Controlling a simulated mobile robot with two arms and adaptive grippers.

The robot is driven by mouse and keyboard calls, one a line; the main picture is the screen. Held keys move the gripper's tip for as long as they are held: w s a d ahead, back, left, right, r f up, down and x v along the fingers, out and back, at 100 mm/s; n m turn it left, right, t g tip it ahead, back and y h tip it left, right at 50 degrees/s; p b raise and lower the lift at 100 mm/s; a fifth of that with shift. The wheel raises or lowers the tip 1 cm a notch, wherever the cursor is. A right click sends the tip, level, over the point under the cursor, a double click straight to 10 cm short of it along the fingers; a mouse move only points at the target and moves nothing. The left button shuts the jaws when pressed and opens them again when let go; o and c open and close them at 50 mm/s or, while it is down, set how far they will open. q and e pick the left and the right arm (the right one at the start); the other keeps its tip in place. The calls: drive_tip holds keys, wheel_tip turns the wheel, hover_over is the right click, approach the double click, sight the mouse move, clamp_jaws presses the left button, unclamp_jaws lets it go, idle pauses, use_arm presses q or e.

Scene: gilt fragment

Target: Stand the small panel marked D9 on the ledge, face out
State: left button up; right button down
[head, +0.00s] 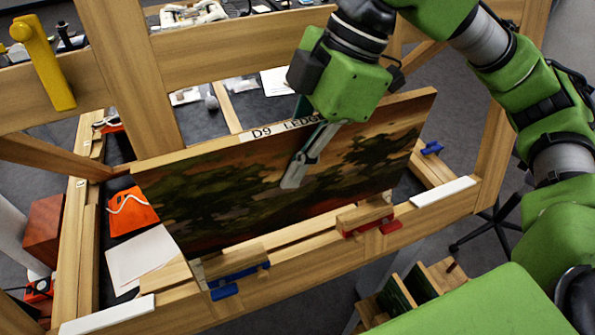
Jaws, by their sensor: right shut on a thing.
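The small panel (225,190) is a dark landscape painting with a pale wooden top edge, where a label begins "D9". Its painted face is toward me, and it leans slightly. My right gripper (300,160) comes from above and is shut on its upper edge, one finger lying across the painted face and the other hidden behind. The panel's lower edge is down at the wooden ledge (330,255), behind small wood blocks. I cannot tell whether it rests on the ledge or hangs just above it. My left gripper is out of view.
Blue clamps (238,272) and a red clamp (368,229) sit along the ledge. White strips (108,314) mark its ends. A yellow handle (42,60) is on the frame's upper left. An orange pouch (131,212) and white paper (142,258) lie left of the panel.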

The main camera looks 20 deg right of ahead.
sight(294, 199)
drive_tip(key=shift+s+f+b, duration=0.2)
drive_tip(key=shift+f+b, duration=0.1)
drive_tip(key=shift+f, duration=1.4)
drive_tip(key=c, duration=2)
unclamp_jaws()
drive_tip(key=shift+f, duration=0.1)
